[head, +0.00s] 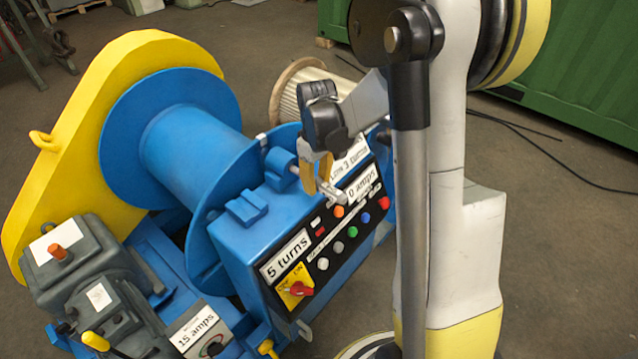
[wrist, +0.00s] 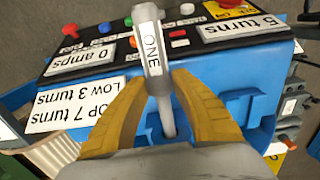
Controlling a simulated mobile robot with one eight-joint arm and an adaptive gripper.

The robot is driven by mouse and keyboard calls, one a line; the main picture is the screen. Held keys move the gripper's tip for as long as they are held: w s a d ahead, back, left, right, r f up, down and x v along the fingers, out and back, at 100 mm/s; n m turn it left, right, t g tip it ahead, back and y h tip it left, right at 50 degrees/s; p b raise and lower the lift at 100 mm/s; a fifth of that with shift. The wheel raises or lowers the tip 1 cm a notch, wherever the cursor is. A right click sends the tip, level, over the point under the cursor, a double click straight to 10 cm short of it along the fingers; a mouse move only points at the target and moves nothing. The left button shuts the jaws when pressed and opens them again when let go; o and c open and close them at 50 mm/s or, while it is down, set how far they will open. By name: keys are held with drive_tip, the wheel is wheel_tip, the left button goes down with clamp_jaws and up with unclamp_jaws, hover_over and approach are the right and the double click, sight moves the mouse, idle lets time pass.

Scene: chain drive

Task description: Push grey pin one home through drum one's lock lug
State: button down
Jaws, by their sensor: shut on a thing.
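Grey pin one (wrist: 152,45), labelled ONE, stands between the yellow fingers of my gripper (wrist: 158,80) in the wrist view. My gripper is shut on the pin. In the head view my gripper (head: 322,185) hangs over the control box beside the blue lock lug (head: 280,163). The pin's handle end (head: 342,198) points away from the lug. Its shank reaches toward the lug; how deep the tip sits I cannot tell, as the fingers partly hide it. Blue drum one (head: 190,140) lies behind and left of the lug.
The blue control box has a black panel (head: 328,240) with coloured buttons, a red switch (head: 300,290) and signs reading 5 turns and 0 amps. A yellow chain guard (head: 60,150) stands at the left. A rope reel (head: 300,85) and green container (head: 560,80) are behind.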

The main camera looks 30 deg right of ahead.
sight(296, 168)
drive_tip(key=shift+w+a, duration=0.45)
drive_tip(key=shift+w, duration=0.75)
drive_tip(key=shift+w+a, duration=0.4)
drive_tip(key=shift+w, duration=0.75)
drive_tip(key=shift+w+a, duration=0.45)
drive_tip(key=shift+w, duration=0.75)
drive_tip(key=c, duration=1.1)
unclamp_jaws()
drive_tip(key=shift+o, duration=0.2)
wheel_tip(296, 168, up, 12)
